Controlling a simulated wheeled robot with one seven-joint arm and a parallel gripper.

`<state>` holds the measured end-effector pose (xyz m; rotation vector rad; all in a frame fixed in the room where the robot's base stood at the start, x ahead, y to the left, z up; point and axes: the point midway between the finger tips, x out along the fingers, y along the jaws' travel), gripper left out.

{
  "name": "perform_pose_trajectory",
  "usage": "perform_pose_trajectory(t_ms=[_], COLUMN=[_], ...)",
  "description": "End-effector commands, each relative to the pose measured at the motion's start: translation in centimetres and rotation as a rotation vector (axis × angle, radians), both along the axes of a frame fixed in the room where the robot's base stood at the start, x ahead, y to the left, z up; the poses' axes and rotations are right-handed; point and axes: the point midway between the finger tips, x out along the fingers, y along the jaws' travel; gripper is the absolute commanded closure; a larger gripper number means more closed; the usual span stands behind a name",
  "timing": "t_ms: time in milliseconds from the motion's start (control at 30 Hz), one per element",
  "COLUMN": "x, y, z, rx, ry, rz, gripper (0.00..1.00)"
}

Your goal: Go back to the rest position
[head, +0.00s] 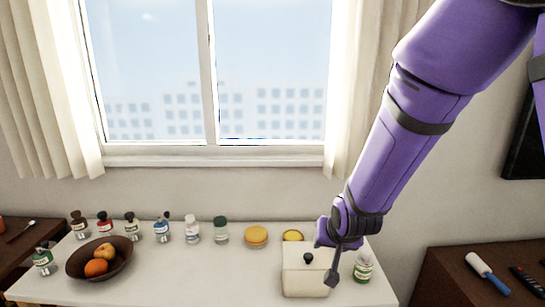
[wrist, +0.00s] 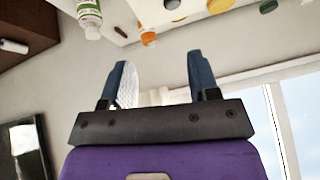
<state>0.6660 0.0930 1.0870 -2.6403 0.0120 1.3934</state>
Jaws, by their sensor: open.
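My purple arm comes down from the upper right in the head view. My gripper (head: 333,277) hangs in front of the right side of a cream box with a black knob (head: 303,280). I cannot tell whether it touches the box. The wrist view looks upside down. There the two dark fingers of my gripper (wrist: 157,72) stand wide apart, with nothing held between them. A white and green bottle (head: 363,270) stands right of the box, and it also shows in the wrist view (wrist: 90,18).
A dark cabinet at right (head: 450,280) carries a lint roller (head: 487,273). A window (head: 210,80) and curtains are behind.

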Motion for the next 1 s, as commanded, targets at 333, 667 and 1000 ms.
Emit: perform_pose_trajectory(t_ms=[333,667,1000], x=[-3.6,-9.6,-18.0], y=[-4.9,-9.9,-14.4], z=[8.4,15.7,21.2], rx=[0.101,0.096,-0.017], ry=[0.093,0.114,0.115], rz=[0.04,0.095,0.111], gripper=[0.45,0.45,0.45])
